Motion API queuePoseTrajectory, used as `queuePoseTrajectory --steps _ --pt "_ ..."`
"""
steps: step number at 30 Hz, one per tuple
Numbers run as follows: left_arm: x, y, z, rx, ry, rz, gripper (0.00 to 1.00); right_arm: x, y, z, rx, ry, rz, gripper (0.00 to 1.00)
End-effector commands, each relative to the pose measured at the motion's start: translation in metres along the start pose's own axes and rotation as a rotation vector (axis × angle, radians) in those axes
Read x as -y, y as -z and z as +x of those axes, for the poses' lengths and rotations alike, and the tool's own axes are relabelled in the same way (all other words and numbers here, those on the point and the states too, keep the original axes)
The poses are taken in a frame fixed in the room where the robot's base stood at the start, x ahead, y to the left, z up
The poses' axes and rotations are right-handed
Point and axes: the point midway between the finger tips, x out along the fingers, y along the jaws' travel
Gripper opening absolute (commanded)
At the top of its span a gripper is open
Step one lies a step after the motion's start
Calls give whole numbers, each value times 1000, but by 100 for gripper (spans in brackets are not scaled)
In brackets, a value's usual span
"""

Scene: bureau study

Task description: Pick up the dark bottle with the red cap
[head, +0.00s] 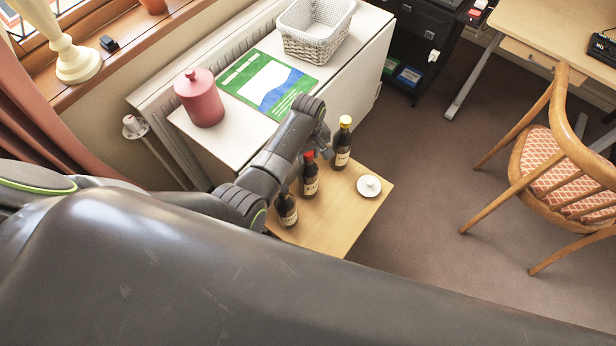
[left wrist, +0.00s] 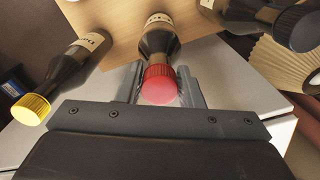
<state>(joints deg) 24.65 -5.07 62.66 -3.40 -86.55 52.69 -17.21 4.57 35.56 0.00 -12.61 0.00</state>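The dark bottle with the red cap (head: 309,180) stands upright on a small wooden table (head: 335,226), between two similar dark bottles. My left gripper (head: 312,152) is at its top, partly hidden by my arm in the head view. In the left wrist view the red cap (left wrist: 160,86) sits between the two fingers of my left gripper (left wrist: 161,72), with the bottle's body (left wrist: 158,40) beyond. The fingers look open around the cap, with narrow gaps; contact is hard to judge. My right gripper is not in view.
A yellow-capped bottle (head: 342,148) and another dark bottle (head: 286,211) flank it closely. A white lidded object (head: 369,186) is on the same table. A white cabinet (head: 210,140) behind holds a red canister (head: 200,100) and a basket (head: 312,45). A chair (head: 560,170) stands right; floor between is clear.

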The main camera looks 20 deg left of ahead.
Motion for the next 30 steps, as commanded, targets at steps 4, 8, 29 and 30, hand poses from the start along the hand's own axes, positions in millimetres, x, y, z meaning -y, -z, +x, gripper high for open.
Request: queuePoseTrajectory --steps 4,8,29,30 --pt "0 0 0 0 0 0 14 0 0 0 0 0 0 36" --pt "0 0 0 0 0 0 0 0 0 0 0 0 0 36" --pt "0 0 0 0 0 0 0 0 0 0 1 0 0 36" --pt "0 0 0 0 0 0 0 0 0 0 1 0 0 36"
